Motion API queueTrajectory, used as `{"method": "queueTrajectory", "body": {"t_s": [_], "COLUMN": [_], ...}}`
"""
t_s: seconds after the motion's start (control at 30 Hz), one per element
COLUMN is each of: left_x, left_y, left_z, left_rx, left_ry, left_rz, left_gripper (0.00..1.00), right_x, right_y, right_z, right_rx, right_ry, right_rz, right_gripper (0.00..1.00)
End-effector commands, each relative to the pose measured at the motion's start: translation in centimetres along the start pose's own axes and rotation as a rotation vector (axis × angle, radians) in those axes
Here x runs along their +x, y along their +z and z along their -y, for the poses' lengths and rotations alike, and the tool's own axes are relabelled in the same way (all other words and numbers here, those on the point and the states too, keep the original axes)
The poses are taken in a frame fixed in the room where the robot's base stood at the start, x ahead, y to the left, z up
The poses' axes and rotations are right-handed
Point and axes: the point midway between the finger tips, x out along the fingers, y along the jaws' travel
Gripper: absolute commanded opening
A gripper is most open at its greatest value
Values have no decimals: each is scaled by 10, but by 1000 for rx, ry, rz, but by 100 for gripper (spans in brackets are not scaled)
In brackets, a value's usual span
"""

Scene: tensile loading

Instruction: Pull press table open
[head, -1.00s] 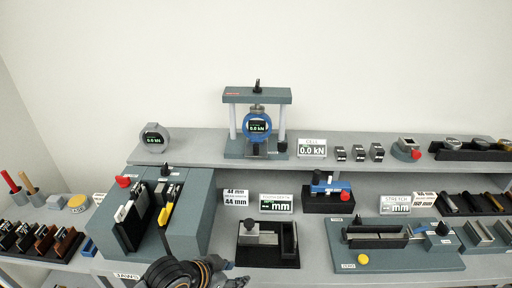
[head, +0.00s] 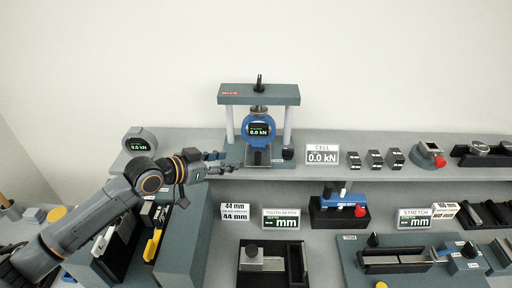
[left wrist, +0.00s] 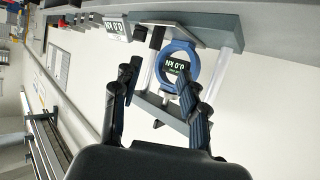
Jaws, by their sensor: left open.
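The press (head: 258,94) stands on the back shelf, a dark frame with two light posts and a blue round gauge (head: 258,128) reading 0.0 kN. Its press table, a small grey plate (head: 258,158), sits low at the front between the posts. A black knob (head: 288,154) is at its right. My left gripper (head: 226,162) is open and empty, just left of the press base; in the head view I cannot tell if it touches. In the left wrist view the press appears upside down, with its gauge (left wrist: 178,66) beyond my spread fingers (left wrist: 160,105). My right gripper is not in view.
A round grey gauge (head: 140,142) stands left on the shelf, near my left arm. A CELL display (head: 322,154) and several small dark blocks are right of the press. The jaws unit (head: 187,240) lies below my arm. The shelf front before the press is clear.

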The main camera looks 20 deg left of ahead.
Motion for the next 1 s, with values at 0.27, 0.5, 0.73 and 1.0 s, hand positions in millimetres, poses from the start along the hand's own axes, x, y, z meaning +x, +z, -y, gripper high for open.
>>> {"method": "queueTrajectory", "body": {"t_s": [0.27,0.5,0.73,1.0], "left_x": [43,93,125,135], "left_y": [-4,-3,-1,0], "left_z": [-1,0,-1,-1], "left_rx": [-7,-5,-1,0], "left_ry": [1,1,1,1], "left_rz": [-3,0,0,1], "left_gripper": [43,43,43,43], "right_x": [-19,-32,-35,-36], "right_y": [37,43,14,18], "right_z": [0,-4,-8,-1], "right_rx": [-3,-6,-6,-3], "right_ry": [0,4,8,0], "right_rz": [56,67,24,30], "right_gripper": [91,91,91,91]}}
